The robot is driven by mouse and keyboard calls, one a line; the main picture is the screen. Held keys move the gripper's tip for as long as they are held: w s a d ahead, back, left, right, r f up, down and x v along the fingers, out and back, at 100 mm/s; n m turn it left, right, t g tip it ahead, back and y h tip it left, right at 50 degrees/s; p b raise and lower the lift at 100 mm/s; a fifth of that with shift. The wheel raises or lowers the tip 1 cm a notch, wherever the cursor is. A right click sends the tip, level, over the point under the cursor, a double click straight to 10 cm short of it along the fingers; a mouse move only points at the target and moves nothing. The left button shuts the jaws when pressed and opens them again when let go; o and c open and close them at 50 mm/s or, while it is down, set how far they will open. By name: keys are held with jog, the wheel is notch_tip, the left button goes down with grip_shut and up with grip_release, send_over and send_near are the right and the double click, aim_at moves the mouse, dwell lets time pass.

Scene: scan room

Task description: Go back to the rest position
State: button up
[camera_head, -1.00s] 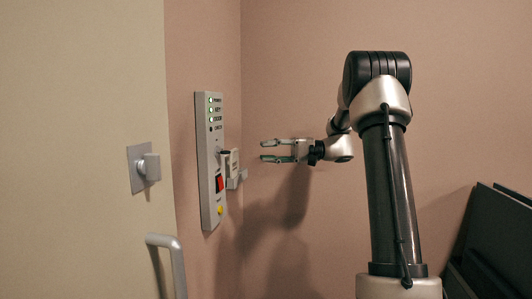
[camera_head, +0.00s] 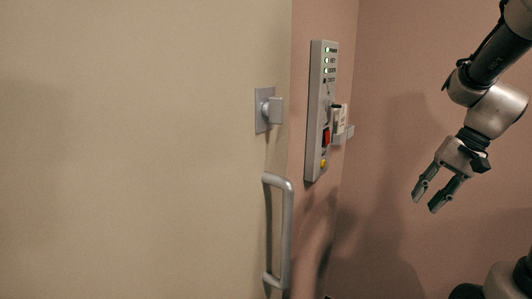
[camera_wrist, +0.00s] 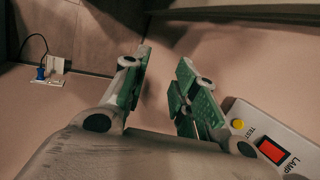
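My gripper (camera_head: 427,202) hangs at the right of the head view, its fingers pointing down and to the left. It is open, with nothing between the fingers, and apart from the wall. In the wrist view my gripper (camera_wrist: 160,80) shows its two green-padded fingers spread with an empty gap.
A grey wall panel (camera_head: 317,110) has lit green lamps, a red switch (camera_head: 326,136) and a yellow button (camera_head: 323,163). Left of it are a door (camera_head: 130,150), a latch knob (camera_head: 275,110) and a handle (camera_head: 288,230). A blue plug (camera_wrist: 41,72) sits in a wall socket.

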jog(key=s+r+n+t+h, duration=0.2)
jog(key=s+n, duration=0.1)
jog(key=s, duration=0.3)
jog(key=s+a+r+n+t+h, duration=0.1)
jog(key=s+r+n+h, duration=0.1)
jog(key=s, duration=0.4)
jog(key=shift+a+r+n+t+h, duration=0.25)
jog(key=shift+r+n+t+h, duration=0.15)
jog(key=shift+r+h, duration=0.15)
dwell(0.7)
